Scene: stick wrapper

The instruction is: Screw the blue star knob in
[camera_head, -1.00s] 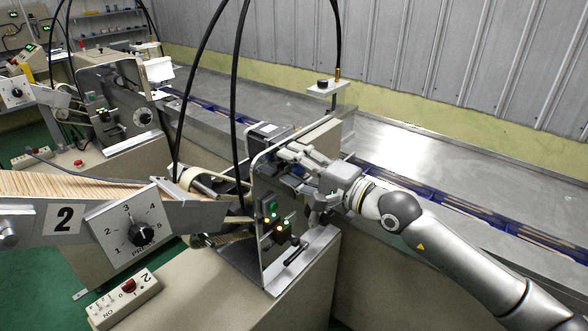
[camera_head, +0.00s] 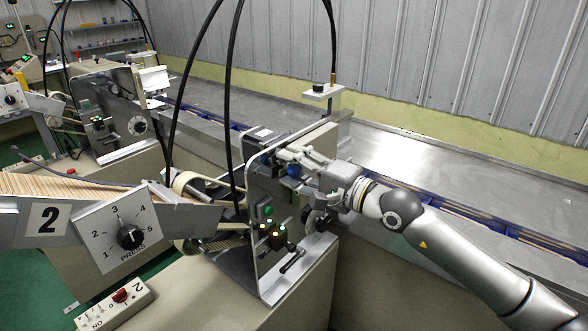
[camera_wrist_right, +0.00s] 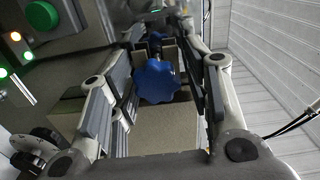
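The blue star knob (camera_head: 294,170) is on the side of the machine marked 2, partly hidden by my right gripper (camera_head: 300,182). In the right wrist view the blue star knob (camera_wrist_right: 157,82) shows face-on between the two fingers of my right gripper (camera_wrist_right: 157,55). The fingers are spread, one on each side of the knob. A narrow gap seems to show on each side, but I cannot tell whether either pad touches it. My left gripper is not in view.
The machine's metal side plate (camera_head: 262,190) carries lit buttons and a black lever (camera_head: 293,260) below the gripper. A dial panel (camera_head: 125,228) and a switch box (camera_head: 115,305) are at the left. A steel conveyor table (camera_head: 400,165) runs behind. Black cables arch above.

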